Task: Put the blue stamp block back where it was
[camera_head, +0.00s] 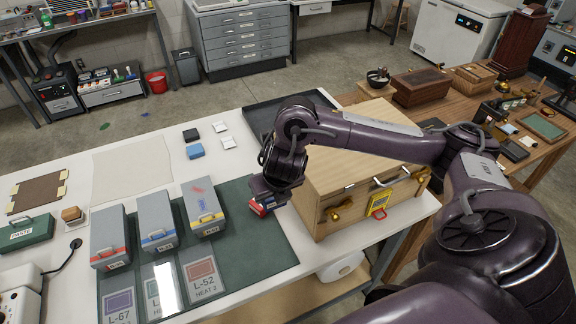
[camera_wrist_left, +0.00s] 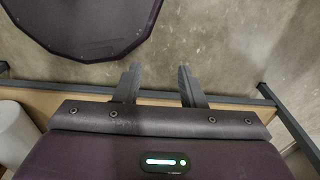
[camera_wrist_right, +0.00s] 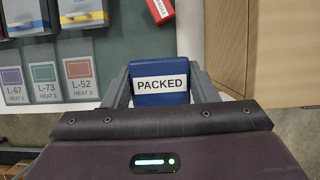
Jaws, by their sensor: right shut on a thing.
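The blue stamp block (camera_wrist_right: 160,97), with a white label reading PACKED, is between the fingers of my right gripper (camera_wrist_right: 161,84) in the right wrist view. The gripper is shut on it. In the head view my right gripper (camera_head: 270,197) is low at the right end of the green mat (camera_head: 255,250), beside the wooden chest, and largely hides the block. A red block (camera_wrist_right: 159,9) with a white label lies just beyond the blue block. I cannot tell whether the blue block touches the mat. My left gripper (camera_wrist_left: 158,88) is open and empty in the left wrist view.
Three grey boxes (camera_head: 205,206) and several heat cards (camera_head: 202,278) occupy the mat's left part. The wooden chest (camera_head: 350,165) stands close to the right. The mat's front right is clear.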

